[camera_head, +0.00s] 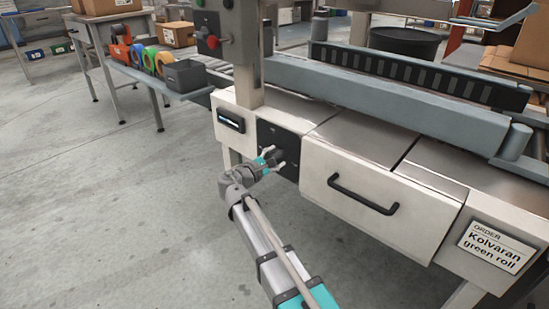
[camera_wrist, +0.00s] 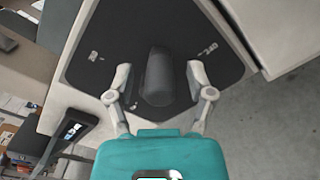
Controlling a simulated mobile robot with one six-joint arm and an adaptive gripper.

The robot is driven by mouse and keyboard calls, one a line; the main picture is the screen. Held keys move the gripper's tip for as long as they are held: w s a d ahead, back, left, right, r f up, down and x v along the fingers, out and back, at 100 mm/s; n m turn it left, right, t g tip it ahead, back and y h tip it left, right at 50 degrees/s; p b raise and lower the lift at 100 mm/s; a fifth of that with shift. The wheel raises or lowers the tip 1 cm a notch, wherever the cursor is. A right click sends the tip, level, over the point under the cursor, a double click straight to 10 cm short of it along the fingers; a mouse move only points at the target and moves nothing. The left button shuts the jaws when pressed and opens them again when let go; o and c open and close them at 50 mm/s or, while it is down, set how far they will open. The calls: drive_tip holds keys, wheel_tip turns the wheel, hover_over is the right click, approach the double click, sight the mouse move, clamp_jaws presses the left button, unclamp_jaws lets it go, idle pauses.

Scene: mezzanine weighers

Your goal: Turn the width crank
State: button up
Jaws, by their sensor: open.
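The width crank's dark grey grip (camera_wrist: 157,72) sticks out from a black panel (camera_wrist: 100,45) in the wrist view. My gripper (camera_wrist: 158,80) is open, with one finger on each side of the grip. Gaps show between the grip and both fingers. In the head view my gripper (camera_head: 272,159) is at the black panel (camera_head: 288,138) on the front of the white machine. There the gripper partly hides the crank, and the crank's arm cannot be made out.
A drawer front (camera_head: 375,197) with a black handle (camera_head: 362,194) is right of the panel. A small dark display (camera_head: 230,120) is on its left. An order card (camera_head: 497,246) reads "Kolvaran green roll".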

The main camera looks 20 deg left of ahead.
clamp_jaws()
idle(0.3)
drive_tip(key=shift+s+d+f+m+b, duration=0.1)
drive_tip(key=shift+f+m+b, duration=0.55)
drive_tip(key=shift+m, duration=0.8)
drive_tip(key=shift+w+d+f+m+b, duration=0.1)
drive_tip(key=shift+f+m+b, duration=0.55)
drive_tip(key=shift+m, duration=0.85)
drive_tip(key=shift+s+d+f+m+b, duration=0.1)
drive_tip(key=shift+f+m+b, duration=0.55)
drive_tip(key=shift+m, duration=0.8)
unclamp_jaws()
